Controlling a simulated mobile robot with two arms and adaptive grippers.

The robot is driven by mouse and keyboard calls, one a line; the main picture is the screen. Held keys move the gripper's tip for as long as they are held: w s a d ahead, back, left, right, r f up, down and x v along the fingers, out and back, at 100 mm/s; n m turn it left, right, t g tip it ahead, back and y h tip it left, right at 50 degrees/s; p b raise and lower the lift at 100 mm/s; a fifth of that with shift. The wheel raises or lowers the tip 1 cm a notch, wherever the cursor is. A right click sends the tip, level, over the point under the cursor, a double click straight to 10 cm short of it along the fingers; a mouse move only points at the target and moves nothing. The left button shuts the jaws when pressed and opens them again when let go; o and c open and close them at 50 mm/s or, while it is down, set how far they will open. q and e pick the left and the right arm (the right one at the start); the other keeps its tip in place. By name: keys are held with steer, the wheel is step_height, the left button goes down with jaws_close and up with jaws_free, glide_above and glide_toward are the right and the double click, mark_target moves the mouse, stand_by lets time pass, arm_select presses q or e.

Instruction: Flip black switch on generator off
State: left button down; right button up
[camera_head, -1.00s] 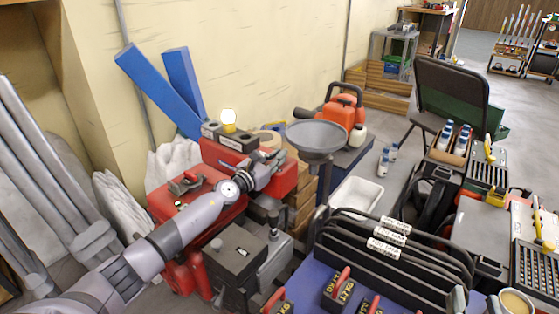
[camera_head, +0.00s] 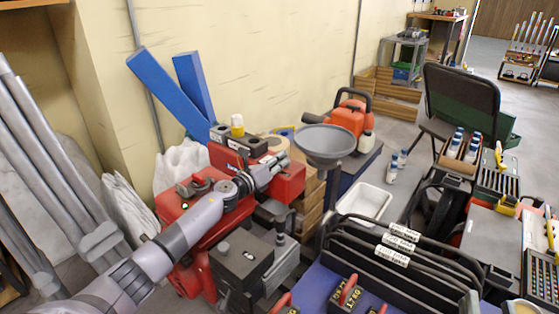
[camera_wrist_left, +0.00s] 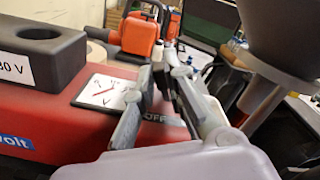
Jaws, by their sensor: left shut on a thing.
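The red generator (camera_head: 222,158) stands against the wall on the left, with a yellow lamp (camera_head: 237,123) on top that looks unlit. My left gripper (camera_head: 268,172) is at its front right panel. In the left wrist view, the fingers (camera_wrist_left: 160,100) are at the panel beside a white voltmeter (camera_wrist_left: 100,91). The letters OFF (camera_wrist_left: 155,117) show between them. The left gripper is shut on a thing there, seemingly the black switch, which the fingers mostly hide. My right gripper is not in view.
A grey funnel (camera_head: 324,142) on a post stands close to the right of my left gripper. A dark engine block (camera_head: 240,262) lies below my forearm. Blue beams (camera_head: 168,95) lean on the wall behind. A white tray (camera_head: 365,204) sits on the floor.

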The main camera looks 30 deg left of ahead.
stand_by(0.4)
arm_select(q)
steer(key=c, duration=1.9)
jaws_free()
steer(key=s, duration=0.4)
steer(key=s+a, duration=0.1)
steer(key=s, duration=0.7)
steer(key=shift+a, duration=0.35)
